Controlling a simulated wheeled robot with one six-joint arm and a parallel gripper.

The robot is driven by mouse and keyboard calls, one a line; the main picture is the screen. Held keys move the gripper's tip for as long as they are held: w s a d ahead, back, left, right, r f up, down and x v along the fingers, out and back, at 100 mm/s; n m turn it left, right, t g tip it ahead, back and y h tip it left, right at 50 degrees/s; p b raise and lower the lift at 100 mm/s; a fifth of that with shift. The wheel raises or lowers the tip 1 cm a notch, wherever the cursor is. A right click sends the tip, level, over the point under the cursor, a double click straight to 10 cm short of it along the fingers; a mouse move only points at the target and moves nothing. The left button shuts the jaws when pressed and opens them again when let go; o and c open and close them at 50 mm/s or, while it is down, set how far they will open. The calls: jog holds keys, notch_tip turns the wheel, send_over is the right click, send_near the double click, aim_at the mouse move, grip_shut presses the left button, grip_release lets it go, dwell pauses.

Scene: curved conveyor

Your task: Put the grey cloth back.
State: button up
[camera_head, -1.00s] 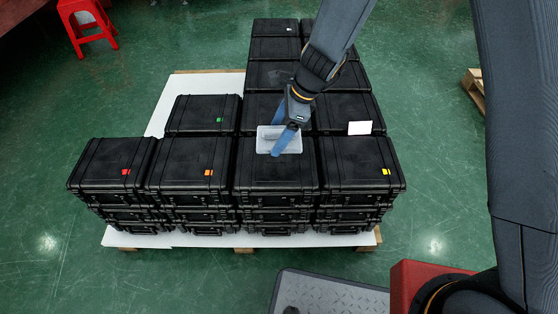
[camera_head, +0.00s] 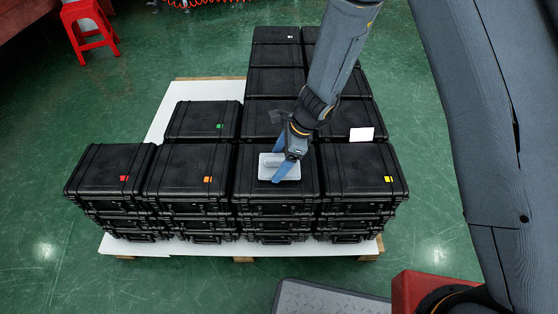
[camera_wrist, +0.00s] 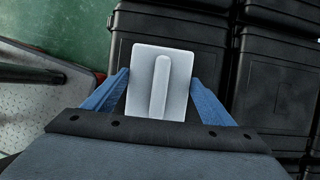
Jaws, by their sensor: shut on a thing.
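The grey cloth (camera_head: 267,160) appears as a flat, light grey rectangle with a raised ridge along its middle. It also shows in the wrist view (camera_wrist: 143,85). My gripper (camera_head: 276,167) is shut on its two side edges, one blue finger on each side. In the wrist view, my gripper (camera_wrist: 160,78) has the cloth between its fingers. The cloth is over the front-row black case (camera_head: 245,190), third from the left. I cannot tell whether it touches the lid.
Other stacked black cases bear red (camera_head: 124,178), orange (camera_head: 208,180), green (camera_head: 220,127) and yellow (camera_head: 388,180) tags. A white card (camera_head: 361,134) lies on a case to the right. A red stool (camera_head: 90,30) stands far left. Green floor surrounds the pallet.

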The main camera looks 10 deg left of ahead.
jog(key=shift+f, duration=0.15)
jog(key=o, duration=0.9)
jog(key=p+v, duration=0.1)
jog(key=v, duration=1)
jog(key=s+d+r+n+h, duration=0.1)
jog(key=s+d+r+n, duration=0.15)
jog(key=d+r, duration=0.45)
jog(key=s+d+r+n, duration=0.1)
jog(key=d+r+n, duration=0.3)
jog(key=d, duration=0.5)
jog(key=s+d+r+n+h, duration=0.1)
jog(key=s+d+r+n, duration=0.1)
jog(key=s+d, duration=0.2)
jog(key=s+d+r+n+h, duration=0.1)
jog(key=s+d+r+n, duration=0.1)
jog(key=d, duration=0.5)
jog(key=s+d+r+n+t+h, duration=0.1)
jog(key=s+d+r+n, duration=0.2)
jog(key=s+d, duration=0.2)
jog(key=shift+s+d, duration=0.25)
jog(key=shift+s, duration=0.6)
